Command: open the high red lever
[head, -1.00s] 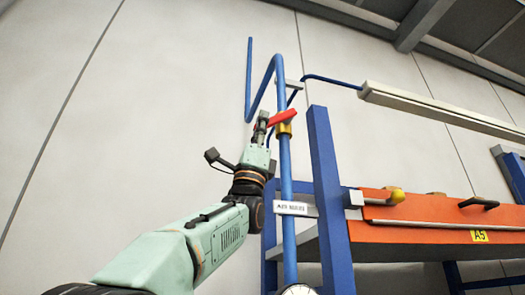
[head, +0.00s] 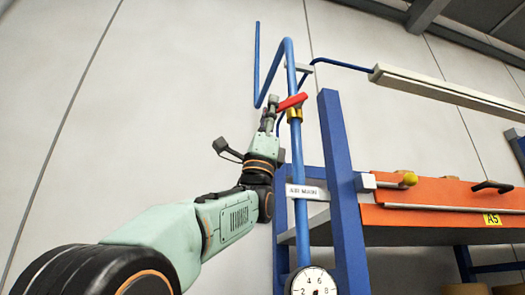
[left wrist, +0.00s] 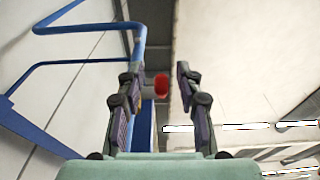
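The red lever (head: 292,101) sits high on a brass valve (head: 295,115) on the vertical blue pipe (head: 300,215). It slants slightly, its right end higher. My left gripper (head: 272,105) is raised at the lever's left end. In the left wrist view my left gripper (left wrist: 158,84) is open, and the rounded red lever end (left wrist: 160,86) shows between the two spread fingers, nearer the left one. I see no clear contact. Most of the lever is hidden end-on in that view. My right gripper is in neither view.
A blue rack post (head: 343,190) stands just right of the pipe, with an orange beam (head: 440,208) beyond it. A round gauge (head: 313,282) is on the pipe below, under a white label (head: 307,192). The wall left of my arm is clear.

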